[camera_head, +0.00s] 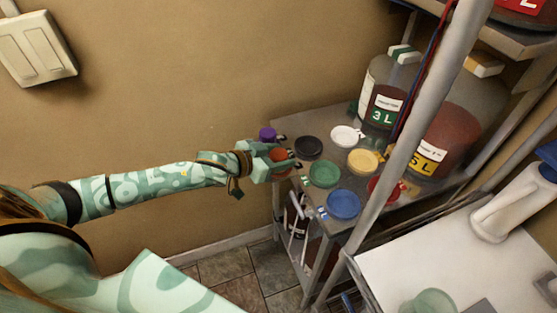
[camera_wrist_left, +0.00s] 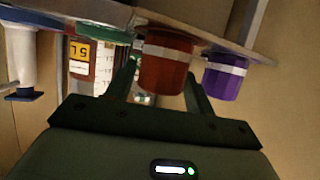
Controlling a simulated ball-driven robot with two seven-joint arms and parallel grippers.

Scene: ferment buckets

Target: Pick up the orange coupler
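The orange coupler (camera_wrist_left: 165,66), a reddish-orange cup with a pale band, is in the middle of the left wrist view. In the head view its round top (camera_head: 281,155) shows at the shelf's near left edge, partly hidden by my gripper. My left gripper (camera_head: 284,154) reaches it from the left. In the left wrist view my left gripper's fingers (camera_wrist_left: 162,80) are open on either side of the coupler, with a narrow gap at the left finger. Contact at the right finger is unclear. My right gripper is not in view.
A purple coupler (camera_head: 267,134) is close beside the orange one, also seen in the left wrist view (camera_wrist_left: 223,77). Black (camera_head: 308,147), green (camera_head: 325,173), white, yellow and blue (camera_head: 343,204) ones share the metal shelf (camera_head: 300,122). Large jugs and a metal post (camera_head: 410,120) stand right.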

